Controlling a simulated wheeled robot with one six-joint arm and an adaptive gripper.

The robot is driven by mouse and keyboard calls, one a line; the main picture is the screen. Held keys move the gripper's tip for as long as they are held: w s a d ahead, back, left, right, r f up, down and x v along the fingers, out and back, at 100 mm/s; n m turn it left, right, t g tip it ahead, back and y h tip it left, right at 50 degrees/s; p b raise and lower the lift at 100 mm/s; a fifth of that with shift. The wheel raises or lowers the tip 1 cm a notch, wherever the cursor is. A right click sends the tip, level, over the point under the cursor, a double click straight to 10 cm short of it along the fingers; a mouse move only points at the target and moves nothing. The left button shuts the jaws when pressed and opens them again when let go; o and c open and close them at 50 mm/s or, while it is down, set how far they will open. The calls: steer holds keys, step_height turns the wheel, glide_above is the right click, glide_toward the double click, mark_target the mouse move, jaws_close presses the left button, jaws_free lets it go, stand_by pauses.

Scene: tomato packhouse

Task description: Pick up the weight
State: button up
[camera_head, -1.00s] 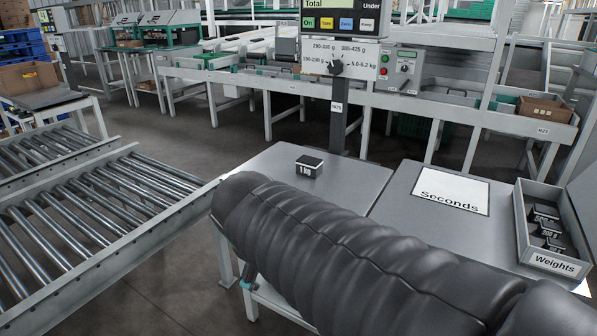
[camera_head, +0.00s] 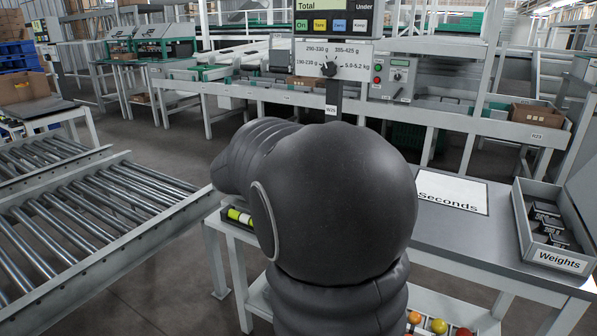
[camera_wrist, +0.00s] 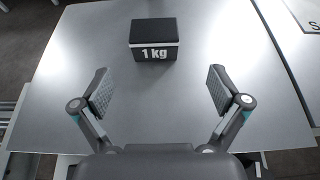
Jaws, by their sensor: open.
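The black weight (camera_wrist: 154,40) marked "1 kg" stands on the grey metal table (camera_wrist: 185,115) in the wrist view. My gripper (camera_wrist: 160,90) is open and empty. Its two fingers are spread wider than the weight, and the weight shows beyond the fingertips, apart from them and roughly centred between them. In the head view my dark arm hides the weight and the gripper.
A tray labelled "Weights" (camera_head: 558,259) with several black weights stands at the right, beside a white "Seconds" sign (camera_head: 452,191). A scale display (camera_head: 335,20) stands behind the table. A roller conveyor (camera_head: 85,215) lies at the left. The table around the weight is clear.

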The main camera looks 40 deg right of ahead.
steer(key=x, duration=0.4)
steer(key=shift+w+d+f, duration=0.15)
steer(key=shift+d, duration=0.15)
steer(key=shift+w+x, duration=0.2)
steer(key=shift+x, duration=1.15)
steer(key=shift+w+x, duration=0.2)
steer(key=shift+x, duration=1.15)
steer(key=shift+a, duration=0.25)
steer(key=c, duration=1.8)
jaws_close()
steer(key=shift+r, duration=0.25)
steer(key=shift+r+p, duration=0.3)
steer(key=shift+r, duration=1.3)
steer(key=s+d+r+p, duration=0.1)
steer(key=s+d+r, duration=0.4)
steer(key=s, duration=0.5)
step_height(320, 180, up, 3)
steer(key=shift+s+d+f, duration=0.2)
steer(key=shift+d, duration=0.05)
